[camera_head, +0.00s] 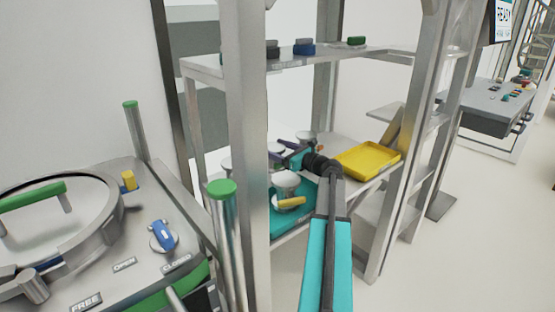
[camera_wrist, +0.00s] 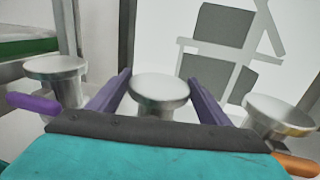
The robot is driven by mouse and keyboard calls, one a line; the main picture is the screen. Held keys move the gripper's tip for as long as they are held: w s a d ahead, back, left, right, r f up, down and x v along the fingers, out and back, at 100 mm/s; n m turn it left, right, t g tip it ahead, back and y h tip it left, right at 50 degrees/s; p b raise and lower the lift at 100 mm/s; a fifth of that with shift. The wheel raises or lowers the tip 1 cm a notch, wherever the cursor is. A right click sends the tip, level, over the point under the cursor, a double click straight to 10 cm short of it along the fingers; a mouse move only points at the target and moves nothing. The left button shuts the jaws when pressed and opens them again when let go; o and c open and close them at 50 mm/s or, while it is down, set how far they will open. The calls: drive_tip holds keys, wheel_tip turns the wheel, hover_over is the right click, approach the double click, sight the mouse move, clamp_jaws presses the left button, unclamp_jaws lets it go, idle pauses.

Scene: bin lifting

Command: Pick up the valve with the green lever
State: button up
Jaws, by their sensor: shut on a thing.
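My gripper (camera_head: 282,149) reaches into the shelf rack, its purple fingers closed around a silver round-topped valve (camera_wrist: 159,88). In the wrist view this valve sits between the two fingers (camera_wrist: 160,80). Its lever is hidden behind the gripper's dark front plate, so I cannot tell its colour. In the head view it shows only as a small pale knob (camera_head: 276,148) among the fingers. I see no green lever on any valve on the shelf.
Beside the held valve stand a valve with a purple lever (camera_wrist: 32,103) and one with an orange lever (camera_wrist: 297,164). A yellow tray (camera_head: 368,160) is to the right. Rack posts (camera_head: 246,100) and an upper shelf (camera_head: 370,55) border the space.

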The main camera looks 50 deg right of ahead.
drive_tip(key=shift+r, duration=0.1)
drive_tip(key=shift+c, duration=1.3)
drive_tip(key=shift+r, duration=5)
drive_tip(key=shift+r, duration=0.1)
drive_tip(key=shift+r+p, duration=2.9)
drive_tip(key=shift+p, duration=0.05)
